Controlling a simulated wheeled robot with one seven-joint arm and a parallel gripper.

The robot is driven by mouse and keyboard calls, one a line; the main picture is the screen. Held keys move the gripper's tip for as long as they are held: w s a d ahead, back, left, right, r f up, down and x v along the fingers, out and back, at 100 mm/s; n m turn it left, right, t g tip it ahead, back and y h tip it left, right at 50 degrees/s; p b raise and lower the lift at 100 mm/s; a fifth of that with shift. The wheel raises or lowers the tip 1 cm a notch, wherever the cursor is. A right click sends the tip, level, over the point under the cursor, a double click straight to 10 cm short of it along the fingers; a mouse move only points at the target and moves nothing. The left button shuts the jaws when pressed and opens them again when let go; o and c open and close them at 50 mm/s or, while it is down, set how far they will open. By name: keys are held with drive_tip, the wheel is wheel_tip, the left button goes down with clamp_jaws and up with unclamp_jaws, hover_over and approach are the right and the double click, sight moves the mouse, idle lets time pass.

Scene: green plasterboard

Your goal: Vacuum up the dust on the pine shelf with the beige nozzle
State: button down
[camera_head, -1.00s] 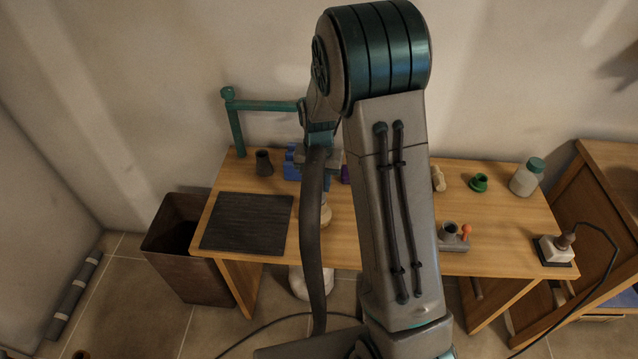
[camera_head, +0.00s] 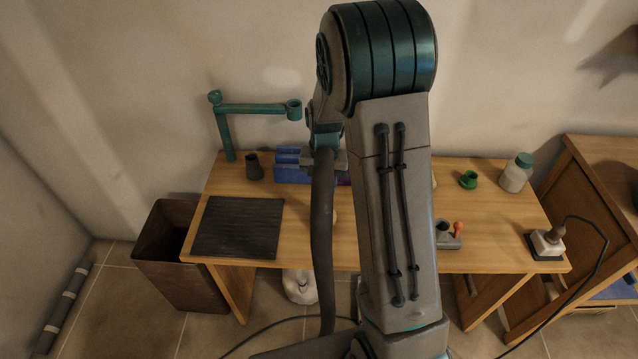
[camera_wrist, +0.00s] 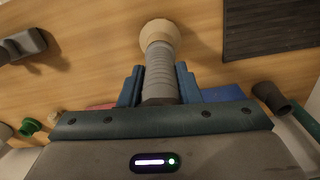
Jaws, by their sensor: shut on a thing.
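The beige nozzle (camera_wrist: 159,35) is a flared round tip on a grey ribbed hose neck (camera_wrist: 160,80). My gripper (camera_wrist: 160,88) is shut on this neck, one finger at each side. The nozzle points at the wooden worktop (camera_wrist: 90,30); whether it touches cannot be told. In the head view, only a sliver of the nozzle (camera_head: 336,215) shows beside the dark hose (camera_head: 321,240), and my arm hides the gripper. I cannot make out any dust, or a separate pine shelf apart from the wooden surface.
A black ribbed mat (camera_head: 238,228) lies at the left. A blue bin (camera_head: 291,165), a dark cup (camera_head: 254,167) and a green post arm (camera_head: 250,109) stand at the back. A green ring (camera_head: 468,180), a jar (camera_head: 515,173) and a switch box (camera_head: 546,243) are right.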

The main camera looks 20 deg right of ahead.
drive_tip(key=s+d+b, duration=0.2)
drive_tip(key=s+d, duration=0.2)
drive_tip(key=d, duration=0.8)
drive_tip(key=shift+d, duration=0.2)
idle(1.3)
drive_tip(key=shift+r, duration=0.15)
wheel_tip(320, 180, up, 7)
drive_tip(key=p, duration=0.5)
idle(0.6)
